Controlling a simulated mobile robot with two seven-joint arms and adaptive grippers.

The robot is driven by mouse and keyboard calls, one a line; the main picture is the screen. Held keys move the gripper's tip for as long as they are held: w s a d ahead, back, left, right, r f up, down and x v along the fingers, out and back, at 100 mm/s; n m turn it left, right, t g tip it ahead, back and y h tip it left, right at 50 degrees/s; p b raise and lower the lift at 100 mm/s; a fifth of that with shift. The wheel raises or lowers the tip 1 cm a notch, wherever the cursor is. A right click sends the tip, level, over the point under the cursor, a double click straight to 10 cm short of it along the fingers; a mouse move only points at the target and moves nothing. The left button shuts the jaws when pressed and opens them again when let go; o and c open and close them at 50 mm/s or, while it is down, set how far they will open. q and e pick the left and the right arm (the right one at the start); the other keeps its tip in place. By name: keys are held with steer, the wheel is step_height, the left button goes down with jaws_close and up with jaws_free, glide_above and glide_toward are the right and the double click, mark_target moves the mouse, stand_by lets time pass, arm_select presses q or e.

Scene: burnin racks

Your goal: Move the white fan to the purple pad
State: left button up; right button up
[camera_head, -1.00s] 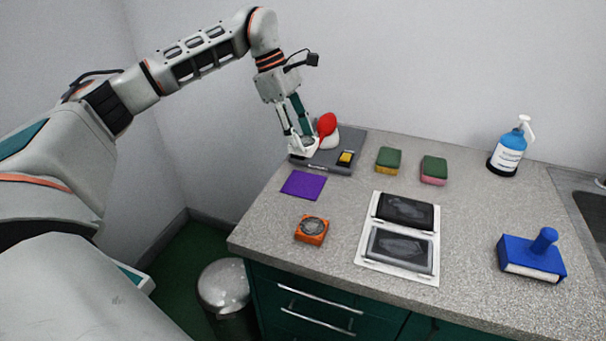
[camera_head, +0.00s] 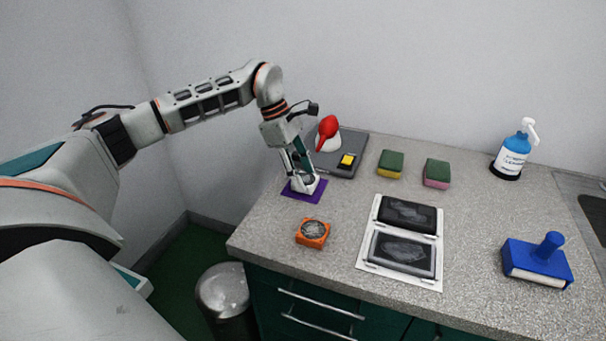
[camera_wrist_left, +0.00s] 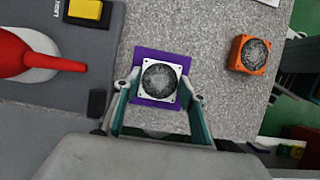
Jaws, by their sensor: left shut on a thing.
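The white fan (camera_wrist_left: 160,81) is a square white frame with a dark round grille. In the wrist view it sits between the fingers of my left gripper (camera_wrist_left: 158,98), over the purple pad (camera_wrist_left: 178,57). In the head view my left gripper (camera_head: 303,184) is shut on the white fan, which the fingers partly hide. The purple pad (camera_head: 318,196) lies on the counter under it, its edges showing around the fan. I cannot tell whether the fan touches the pad. My right gripper is not in view.
An orange fan (camera_head: 313,233) lies in front of the pad. A grey scale-like plate (camera_head: 345,170) with a red-and-white object (camera_head: 328,134) is behind.

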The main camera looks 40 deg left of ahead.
arm_select(q)
steer(key=shift+f, duration=0.15)
steer(key=o, duration=1.1)
steer(key=p+v, duration=0.1)
steer(key=v, duration=1.1)
